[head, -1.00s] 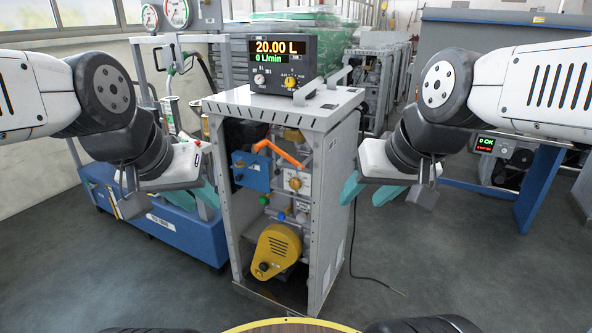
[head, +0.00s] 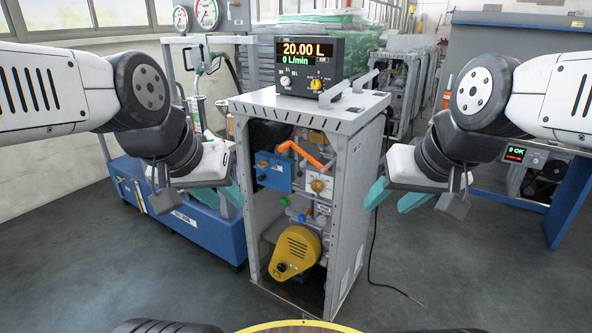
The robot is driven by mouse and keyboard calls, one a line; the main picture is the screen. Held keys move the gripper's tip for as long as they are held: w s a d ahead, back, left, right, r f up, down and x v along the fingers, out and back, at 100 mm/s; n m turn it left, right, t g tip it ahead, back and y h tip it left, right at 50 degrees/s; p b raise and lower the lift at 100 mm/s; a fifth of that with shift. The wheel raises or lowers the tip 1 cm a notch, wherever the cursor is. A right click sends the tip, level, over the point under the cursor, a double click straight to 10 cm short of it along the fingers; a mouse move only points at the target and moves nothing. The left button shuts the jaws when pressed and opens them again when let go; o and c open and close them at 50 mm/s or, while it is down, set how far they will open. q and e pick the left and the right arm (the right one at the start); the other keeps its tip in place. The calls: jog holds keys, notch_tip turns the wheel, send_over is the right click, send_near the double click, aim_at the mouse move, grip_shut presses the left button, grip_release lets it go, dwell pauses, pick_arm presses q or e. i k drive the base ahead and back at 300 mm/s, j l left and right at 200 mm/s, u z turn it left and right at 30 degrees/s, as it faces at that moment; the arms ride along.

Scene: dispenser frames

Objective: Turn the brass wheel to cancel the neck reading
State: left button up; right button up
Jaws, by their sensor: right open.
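An open-fronted grey dispenser frame (head: 336,240) stands upright ahead of me. Inside are a blue block (head: 274,172), an orange lever or pipe (head: 303,151), and a white square plate with a small brass-coloured round centre (head: 319,185). The plate's centre may be the brass wheel; it is too small to be sure. The display (head: 308,68) on top reads 20.00 L and 0 L/min. My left gripper (head: 232,196) is left of the frame, apart from it; its jaw gap is unclear. My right gripper (head: 393,197) is open and empty, just right of the frame.
A yellow pulley cover (head: 297,250) sits low inside the frame. A blue trolley (head: 203,222) with a hose, nozzle and gauges (head: 207,12) stands to the left. A black cable (head: 380,286) lies on the floor at right. Floor in front is clear.

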aim_at(316, 186)
jog(key=i+j+u, duration=0.1)
jog(key=j, duration=0.35)
jog(key=i+j+u, duration=0.1)
jog(key=i+j, duration=0.15)
jog(key=j, duration=0.15)
jog(key=i+j+u, duration=0.1)
jog(key=i+j, duration=0.15)
jog(key=j, duration=0.2)
jog(key=i+j+u, duration=0.1)
jog(key=j, duration=0.3)
jog(key=i+j+u, duration=0.1)
jog(key=i+j, duration=0.25)
jog(key=z, duration=0.45)
jog(key=j+z, duration=0.1)
jog(key=z, duration=0.75)
jog(key=k+z, duration=0.1)
jog(key=z, duration=0.35)
jog(key=k+j+z, duration=0.35)
jog(key=i+j, duration=0.35)
jog(key=i, duration=0.1)
